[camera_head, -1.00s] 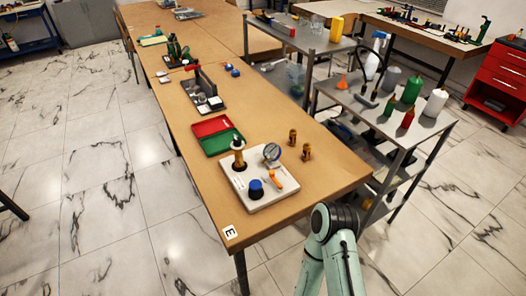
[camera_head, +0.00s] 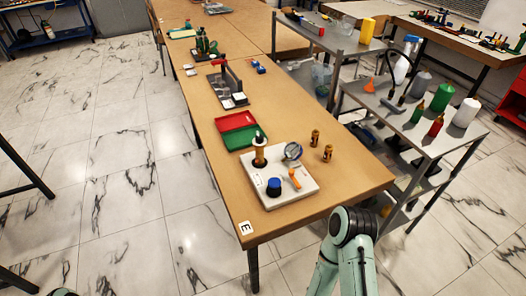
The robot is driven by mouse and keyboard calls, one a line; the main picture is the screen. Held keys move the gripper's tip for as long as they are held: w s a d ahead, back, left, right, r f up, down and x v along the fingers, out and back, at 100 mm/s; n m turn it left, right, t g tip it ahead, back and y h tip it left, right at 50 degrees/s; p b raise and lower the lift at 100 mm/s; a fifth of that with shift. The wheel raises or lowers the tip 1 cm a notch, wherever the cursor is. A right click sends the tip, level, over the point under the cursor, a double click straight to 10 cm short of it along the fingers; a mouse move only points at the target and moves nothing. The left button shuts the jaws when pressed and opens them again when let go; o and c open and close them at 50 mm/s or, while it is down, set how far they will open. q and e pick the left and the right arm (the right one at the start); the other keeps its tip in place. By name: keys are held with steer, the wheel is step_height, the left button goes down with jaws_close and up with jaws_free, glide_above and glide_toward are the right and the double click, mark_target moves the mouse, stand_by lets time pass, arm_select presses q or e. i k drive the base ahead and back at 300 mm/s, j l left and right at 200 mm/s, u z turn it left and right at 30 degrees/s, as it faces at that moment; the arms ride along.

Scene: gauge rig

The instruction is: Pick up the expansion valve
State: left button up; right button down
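The gauge rig is a white board (camera_head: 296,198) on the near end of the long brown table (camera_head: 350,185). It carries a round gauge (camera_head: 293,151), a blue knob (camera_head: 274,186), an orange lever (camera_head: 295,179) and a brass post with a dark top (camera_head: 259,151). Two small brass-coloured fittings, one farther (camera_head: 315,137) and one nearer (camera_head: 328,153), stand upright on the table right of the board. I cannot tell which part is the expansion valve. My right arm shows at the bottom right, short of the table edge. Neither gripper is in view.
A red tray (camera_head: 236,121) and a green tray (camera_head: 245,137) lie behind the board. A grey rack (camera_head: 227,90) stands farther back. A metal cart (camera_head: 440,140) with several bottles is close on the table's right. The floor left of the table is open.

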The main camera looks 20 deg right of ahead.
mark_target(259, 160)
steer(key=z, duration=0.55)
steer(key=i+j+z, duration=0.15)
steer(key=j+z, duration=1.05)
steer(key=j, duration=0.8)
